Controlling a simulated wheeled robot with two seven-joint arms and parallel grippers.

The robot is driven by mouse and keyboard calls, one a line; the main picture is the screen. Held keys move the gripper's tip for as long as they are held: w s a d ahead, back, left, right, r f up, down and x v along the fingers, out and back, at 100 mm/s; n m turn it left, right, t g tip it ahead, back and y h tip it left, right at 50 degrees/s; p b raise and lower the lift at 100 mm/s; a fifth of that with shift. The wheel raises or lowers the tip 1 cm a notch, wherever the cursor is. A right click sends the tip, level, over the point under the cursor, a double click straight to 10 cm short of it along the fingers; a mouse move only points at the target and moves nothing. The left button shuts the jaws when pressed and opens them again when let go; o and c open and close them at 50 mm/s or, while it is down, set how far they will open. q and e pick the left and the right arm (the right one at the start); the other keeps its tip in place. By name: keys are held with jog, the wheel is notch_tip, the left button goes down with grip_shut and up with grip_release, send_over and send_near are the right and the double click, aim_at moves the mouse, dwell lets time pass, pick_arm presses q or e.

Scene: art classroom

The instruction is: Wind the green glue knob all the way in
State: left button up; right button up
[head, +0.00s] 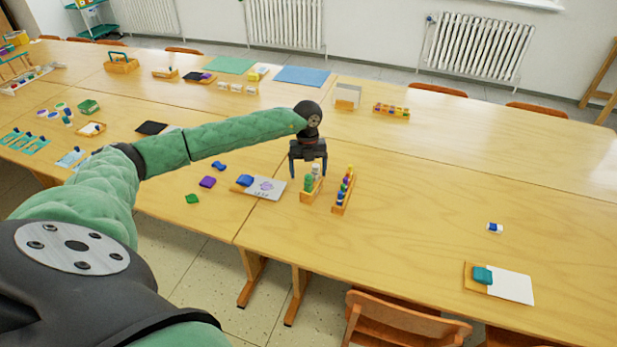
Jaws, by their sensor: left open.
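A small wooden rack (307,198) stands on the table near its front middle. It holds a few upright sticks, among them a green one (309,184) and a whitish one (316,170). These look like glue sticks, but the knob itself is too small to make out. My left gripper (308,173) is open and points down over this rack, its two fingers to either side of the stick tops. I cannot tell whether it touches them. My right gripper is not in view.
A second wooden rack (341,207) with colourful items stands close on the right. A paper card (265,188) lies to the left, with blue and purple pieces nearby. A white-and-blue item (495,228) and a teal piece on a board lie far right. The table right of the racks is mostly clear.

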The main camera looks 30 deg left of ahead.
pick_arm(q)
jog(key=shift+f+b, duration=0.35)
jog(key=shift+f, duration=0.3)
dwell(0.4)
jog(key=c, duration=1.5)
jog(key=n+p, duration=0.1)
jog(key=n, duration=0.5)
jog(key=shift+p, duration=0.3)
jog(key=shift+n+t+h+p, duration=0.15)
jog(key=shift+n+t+p, duration=0.25)
jog(key=shift+n, duration=1)
jog(key=shift+n+t+h+p, duration=0.2)
jog(key=shift+n+p, duration=0.25)
jog(key=shift+n, duration=0.95)
